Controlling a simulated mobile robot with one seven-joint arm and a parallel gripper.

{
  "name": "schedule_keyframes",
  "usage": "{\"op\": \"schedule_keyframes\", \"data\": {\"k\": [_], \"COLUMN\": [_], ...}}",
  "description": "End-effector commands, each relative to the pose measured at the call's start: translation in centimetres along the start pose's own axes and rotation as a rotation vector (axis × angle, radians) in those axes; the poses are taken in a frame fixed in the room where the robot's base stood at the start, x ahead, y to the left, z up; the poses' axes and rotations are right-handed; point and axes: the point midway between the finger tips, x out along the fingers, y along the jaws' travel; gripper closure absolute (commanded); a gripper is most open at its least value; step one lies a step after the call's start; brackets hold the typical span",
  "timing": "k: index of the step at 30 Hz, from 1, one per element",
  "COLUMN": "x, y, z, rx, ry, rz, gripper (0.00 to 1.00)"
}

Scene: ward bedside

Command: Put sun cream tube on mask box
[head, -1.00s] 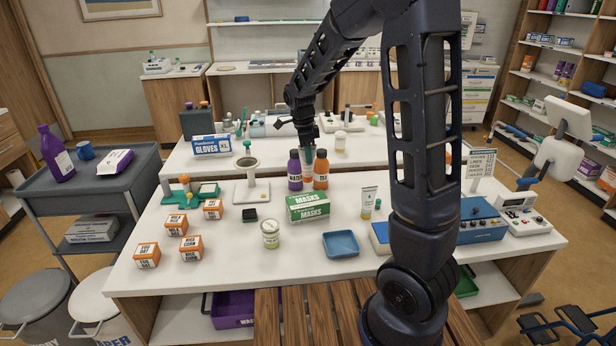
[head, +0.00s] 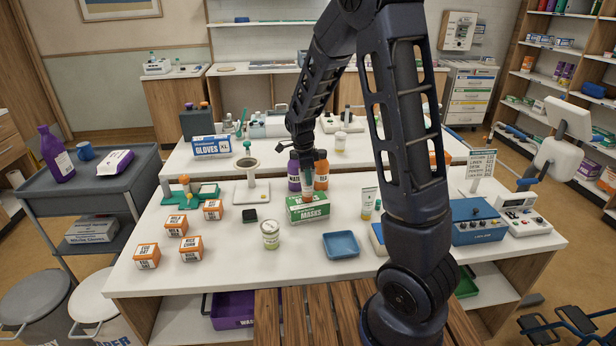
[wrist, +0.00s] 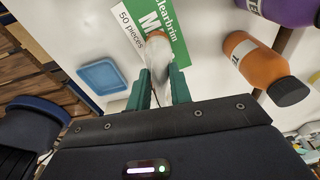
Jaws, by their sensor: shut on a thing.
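My gripper (head: 307,180) is directly above the mask box, pointing down, with its green fingers shut on a pale tube. In the wrist view the sun cream tube (wrist: 158,58) sits between the fingertips (wrist: 160,85), its orange end towards the box. The green and white mask box (head: 308,210) stands on the table; part of its top is hidden by my gripper and the tube. Its printed face also shows in the wrist view (wrist: 130,20). I cannot tell whether the tube touches the box top.
A purple bottle (head: 294,174) and an orange bottle (head: 321,172) stand close behind the box. A lidded jar (head: 270,235) is at its front left, a blue tray (head: 341,245) at its front right. Another white tube (head: 368,204) stands to the right.

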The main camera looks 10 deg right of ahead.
Motion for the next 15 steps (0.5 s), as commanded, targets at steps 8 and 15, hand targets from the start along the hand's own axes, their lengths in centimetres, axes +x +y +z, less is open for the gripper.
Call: {"op": "schedule_keyframes", "data": {"k": [8, 15], "x": [0.23, 0.20], "y": [-0.01, -0.01], "z": [0.03, 0.03], "rx": [0.000, 0.000], "ry": [0.000, 0.000], "rz": [0.000, 0.000], "gripper": [0.57, 0.57]}}
